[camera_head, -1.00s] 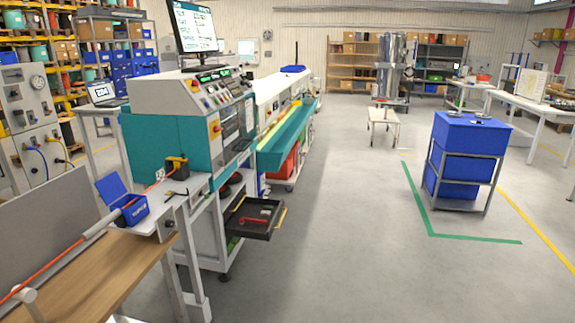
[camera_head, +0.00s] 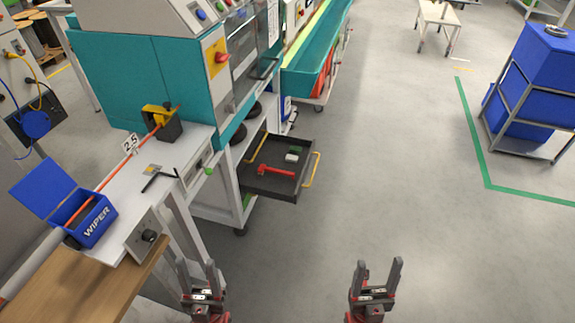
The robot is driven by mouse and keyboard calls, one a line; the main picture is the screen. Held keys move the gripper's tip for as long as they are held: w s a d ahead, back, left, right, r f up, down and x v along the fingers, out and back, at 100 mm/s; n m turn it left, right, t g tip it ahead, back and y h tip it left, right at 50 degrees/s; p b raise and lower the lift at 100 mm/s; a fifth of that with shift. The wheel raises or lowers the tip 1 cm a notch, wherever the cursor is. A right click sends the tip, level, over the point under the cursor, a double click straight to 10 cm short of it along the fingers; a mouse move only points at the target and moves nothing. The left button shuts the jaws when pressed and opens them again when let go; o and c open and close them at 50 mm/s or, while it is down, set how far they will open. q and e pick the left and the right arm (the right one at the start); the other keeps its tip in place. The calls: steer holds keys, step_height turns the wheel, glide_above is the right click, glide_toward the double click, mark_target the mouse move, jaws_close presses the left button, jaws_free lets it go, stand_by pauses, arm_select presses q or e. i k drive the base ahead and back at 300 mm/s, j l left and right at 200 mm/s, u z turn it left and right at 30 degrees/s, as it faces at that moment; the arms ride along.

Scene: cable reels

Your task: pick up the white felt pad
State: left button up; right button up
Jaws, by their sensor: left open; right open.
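A small white block (camera_head: 292,157), likely the white felt pad, lies in the dark open drawer (camera_head: 262,184) under the teal machine. It is too small to be sure of its material. A green block (camera_head: 296,150) sits just behind it and a red tool (camera_head: 275,171) lies in front of it. My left gripper (camera_head: 198,272) is open and empty at the bottom of the view, in front of the drawer and to its left. My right gripper (camera_head: 379,268) is open and empty, in front of the drawer and to its right.
The drawer has yellow handles (camera_head: 311,170) at its sides. A white bench (camera_head: 165,187) with a blue WIPER box (camera_head: 88,218) and an orange cable stands left. A blue-bin rack (camera_head: 535,90) stands right. The floor (camera_head: 400,170) between is clear.

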mark_target(291, 158)
steer(key=i+l, duration=0.15)
steer(key=i, duration=0.4)
steer(key=i+l+u, duration=0.3)
steer(key=i+l, duration=0.4)
steer(key=i, duration=0.25)
steer(key=i+l+u, duration=0.35)
steer(key=i+l, duration=0.55)
